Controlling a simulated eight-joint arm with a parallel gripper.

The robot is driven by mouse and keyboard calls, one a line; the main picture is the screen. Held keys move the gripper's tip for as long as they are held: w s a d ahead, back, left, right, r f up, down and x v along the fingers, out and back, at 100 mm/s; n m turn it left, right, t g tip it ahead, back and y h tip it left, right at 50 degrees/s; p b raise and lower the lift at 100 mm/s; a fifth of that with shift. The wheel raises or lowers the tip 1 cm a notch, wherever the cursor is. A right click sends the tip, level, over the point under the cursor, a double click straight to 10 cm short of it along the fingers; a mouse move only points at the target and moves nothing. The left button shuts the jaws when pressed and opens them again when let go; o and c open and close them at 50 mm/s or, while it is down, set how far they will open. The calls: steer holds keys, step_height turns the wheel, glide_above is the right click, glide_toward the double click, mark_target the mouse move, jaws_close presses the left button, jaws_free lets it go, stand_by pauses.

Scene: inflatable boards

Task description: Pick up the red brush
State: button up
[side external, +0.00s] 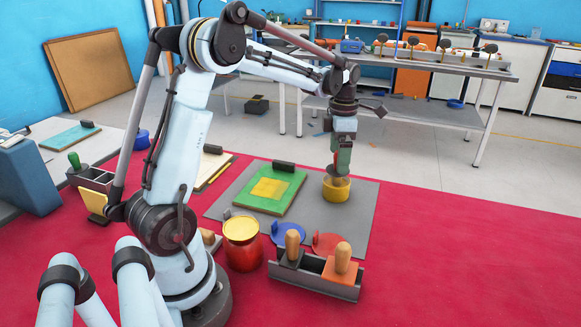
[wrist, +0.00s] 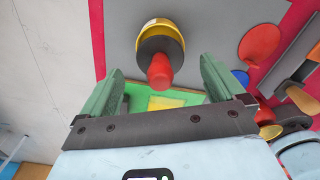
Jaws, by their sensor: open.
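The red brush (wrist: 160,72) stands with its red handle pointing up toward the wrist camera and its dark round part inside a yellow cup (wrist: 160,31). In the side external view the yellow cup (side external: 336,192) stands on the grey mat (side external: 350,225), and only a bit of red shows above it. My gripper (side external: 339,168) is directly above the cup, pointing down. In the wrist view its two green fingers (wrist: 161,72) are open, one on each side of the red handle, with gaps visible. The brush's lower end is hidden in the cup.
A green board with a yellow square (side external: 270,188) lies left of the cup. In front are a red pot (side external: 243,253), a blue disc (side external: 285,233), a red disc (side external: 325,244) and a grey tray (side external: 318,284) with wooden-handled tools. The red table is clear at right.

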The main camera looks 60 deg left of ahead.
steer(key=shift+f, duration=1.2)
steer(key=c, duration=1.2)
steer(key=shift+c, duration=0.2)
steer(key=shift+r, duration=0.1)
steer(key=shift+r, duration=0.5)
steer(key=r, duration=0.1)
steer(key=d+r, duration=0.1)
steer(key=r, duration=0.1)
steer(key=shift+d+r, duration=0.1)
steer(key=shift+r, duration=0.2)
steer(key=s+d+r, duration=0.1)
steer(key=d+r, duration=0.5)
steer(key=d, duration=0.4)
steer(key=shift+s+d+r, duration=0.15)
steer(key=shift+s+d, duration=0.05)
steer(key=shift+s, duration=0.1)
